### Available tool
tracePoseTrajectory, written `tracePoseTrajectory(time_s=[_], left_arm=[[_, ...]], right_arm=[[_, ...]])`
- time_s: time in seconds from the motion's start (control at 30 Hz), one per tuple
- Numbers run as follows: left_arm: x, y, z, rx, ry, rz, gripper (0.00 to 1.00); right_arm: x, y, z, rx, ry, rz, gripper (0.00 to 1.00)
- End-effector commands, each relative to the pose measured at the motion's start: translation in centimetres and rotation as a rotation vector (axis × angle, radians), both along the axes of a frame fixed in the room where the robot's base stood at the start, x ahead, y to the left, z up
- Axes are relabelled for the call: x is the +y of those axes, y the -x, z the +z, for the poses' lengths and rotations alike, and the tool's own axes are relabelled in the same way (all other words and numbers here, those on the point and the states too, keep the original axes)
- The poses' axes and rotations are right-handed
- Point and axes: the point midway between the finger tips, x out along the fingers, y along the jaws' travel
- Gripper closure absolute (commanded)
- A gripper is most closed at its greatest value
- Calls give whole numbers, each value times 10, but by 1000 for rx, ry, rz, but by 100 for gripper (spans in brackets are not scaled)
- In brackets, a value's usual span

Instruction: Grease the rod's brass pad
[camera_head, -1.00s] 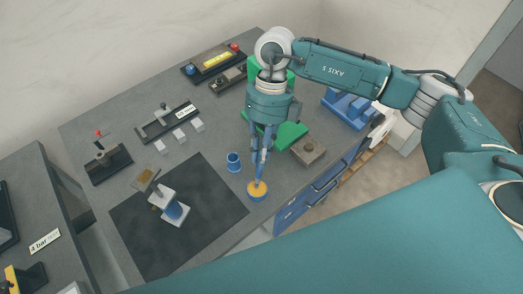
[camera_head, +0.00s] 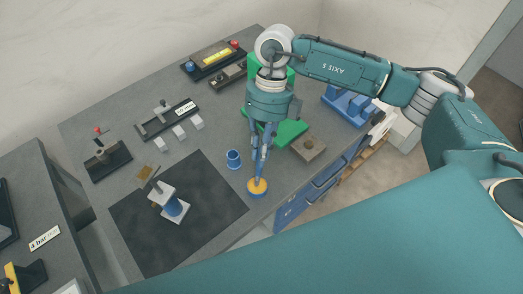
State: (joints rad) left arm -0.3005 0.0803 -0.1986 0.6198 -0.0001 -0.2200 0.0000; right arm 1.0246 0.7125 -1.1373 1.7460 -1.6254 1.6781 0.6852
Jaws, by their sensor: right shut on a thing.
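My right gripper (camera_head: 262,151) points down over the front right of the grey table. It is shut on a thin blue-grey tool (camera_head: 258,172), whose lower end meets the yellow top of a small round blue tin (camera_head: 257,193). I cannot tell how deep the tip sits. A small brass-coloured square (camera_head: 145,173), perhaps the rod's brass pad, is at the back left edge of the black mat (camera_head: 215,210). Beside it, a white and blue fixture (camera_head: 173,206) with a dark slanted part stands on the mat. My left gripper is not in view.
White cubes (camera_head: 179,132), a dark holder (camera_head: 108,161) and a labelled rail (camera_head: 166,118) are behind the mat. A green piece (camera_head: 291,133) and a brown block (camera_head: 308,148) lie right of the gripper. The mat's right part is clear.

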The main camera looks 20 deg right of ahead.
Motion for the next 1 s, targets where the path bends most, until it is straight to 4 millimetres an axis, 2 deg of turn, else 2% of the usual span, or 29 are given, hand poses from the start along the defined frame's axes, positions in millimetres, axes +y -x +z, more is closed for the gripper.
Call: tracePoseTrajectory(time_s=[1.0], left_arm=[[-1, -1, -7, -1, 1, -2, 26]], right_arm=[[0, 0, -9, 0, 0, 0, 100]])
